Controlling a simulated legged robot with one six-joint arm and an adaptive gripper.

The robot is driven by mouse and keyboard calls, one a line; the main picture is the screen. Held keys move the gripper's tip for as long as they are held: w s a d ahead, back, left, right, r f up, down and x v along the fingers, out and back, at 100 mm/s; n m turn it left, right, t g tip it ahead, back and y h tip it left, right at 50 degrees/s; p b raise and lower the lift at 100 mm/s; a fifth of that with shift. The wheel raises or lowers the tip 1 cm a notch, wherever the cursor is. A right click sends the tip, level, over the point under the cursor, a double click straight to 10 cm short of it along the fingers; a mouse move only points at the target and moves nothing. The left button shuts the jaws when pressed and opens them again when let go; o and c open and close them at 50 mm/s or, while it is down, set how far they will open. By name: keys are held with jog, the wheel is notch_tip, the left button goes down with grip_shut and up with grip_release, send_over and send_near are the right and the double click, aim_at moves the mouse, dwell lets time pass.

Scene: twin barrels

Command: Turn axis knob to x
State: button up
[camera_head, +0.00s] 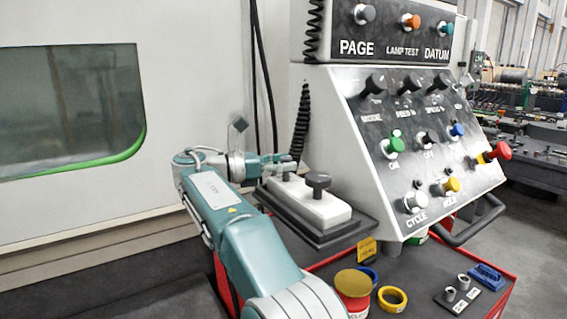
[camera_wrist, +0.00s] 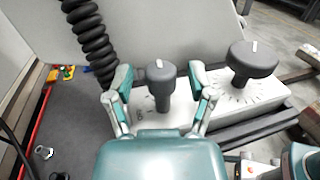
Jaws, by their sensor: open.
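A white control box (camera_head: 322,208) has two dark round-topped knobs. In the wrist view, the left knob (camera_wrist: 161,82) stands between my gripper's fingers, with a white mark on its top and small partly hidden lettering at its base. It is likely the axis knob, but I cannot read the letters surely. My gripper (camera_wrist: 160,77) is open, one finger on each side of this knob, with visible gaps. The other knob (camera_wrist: 253,62), right of my gripper, has a dial of marks; it also shows in the head view (camera_head: 318,184). In the head view my gripper (camera_head: 284,160) is over the box's left end.
A sloped control panel (camera_head: 370,140) with coloured buttons rises right of the box. A black coiled cable (camera_wrist: 91,42) hangs close to my left finger. A lower red-edged tray holds a yellow ring (camera_head: 392,299), a red can and a blue part (camera_head: 487,276).

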jog(key=shift+a, duration=0.15)
jog(key=v, duration=0.7)
jog(key=shift+a, duration=0.2)
notch_tip(320, 180, up, 5)
jog(key=d+n+t+y, duration=0.25)
jog(key=n+t, duration=0.25)
jog(key=t, duration=0.3)
jog(key=s+d+f+n+t+y, duration=0.25)
jog(key=s+f+n+y, duration=0.3)
jog(key=s+y, duration=0.3)
jog(key=shift+t, duration=0.45)
jog(key=x, duration=0.7)
jog(key=a+x, duration=0.1)
jog(key=x, duration=0.3)
jog(key=shift+w+r, duration=0.15)
jog(key=shift+w, duration=0.15)
